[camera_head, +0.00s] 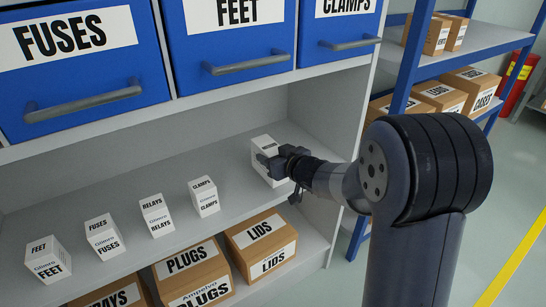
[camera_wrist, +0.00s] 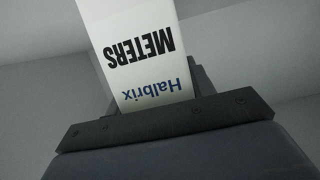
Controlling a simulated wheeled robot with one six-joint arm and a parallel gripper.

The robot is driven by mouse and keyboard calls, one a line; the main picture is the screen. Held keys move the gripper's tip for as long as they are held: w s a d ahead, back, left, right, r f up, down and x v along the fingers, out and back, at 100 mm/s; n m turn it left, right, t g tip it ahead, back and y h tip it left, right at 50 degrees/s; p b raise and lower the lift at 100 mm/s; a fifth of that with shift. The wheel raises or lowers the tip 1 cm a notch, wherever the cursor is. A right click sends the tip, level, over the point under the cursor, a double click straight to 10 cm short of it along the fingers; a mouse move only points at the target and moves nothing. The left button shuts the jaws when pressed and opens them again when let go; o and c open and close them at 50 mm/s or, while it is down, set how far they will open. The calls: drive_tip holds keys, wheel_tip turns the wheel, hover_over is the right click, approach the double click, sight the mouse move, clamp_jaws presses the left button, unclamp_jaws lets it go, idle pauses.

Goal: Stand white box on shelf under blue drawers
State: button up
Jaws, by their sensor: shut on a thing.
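A white box (camera_wrist: 141,60) labelled METERS and Halbrix is held between the jaws of my gripper (camera_wrist: 152,92) in the wrist view, its print upside down there. In the head view the white box (camera_head: 266,156) is at the right end of the grey shelf (camera_head: 130,170), under the blue drawers (camera_head: 82,62). My gripper (camera_head: 277,166) is shut on it, reaching in from the right. It looks roughly upright and slightly tilted. I cannot tell whether its base touches the shelf, as the gripper hides part of it.
White boxes marked FEET (camera_head: 48,259), FUSES (camera_head: 104,237), RELAYS (camera_head: 156,215) and CLAMPS (camera_head: 204,197) stand in a row to the left. Brown PLUGS (camera_head: 192,271) and LIDS (camera_head: 261,244) cartons sit below. A side panel bounds the shelf at right.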

drive_tip(key=shift+f, duration=0.1)
drive_tip(key=o, duration=1.2)
drive_tip(key=shift+s+d+r, duration=0.2)
drive_tip(key=shift+r, duration=0.1)
drive_tip(key=shift+p+v, duration=1.75)
drive_tip(key=shift+v, duration=4)
drive_tip(key=shift+a, duration=0.1)
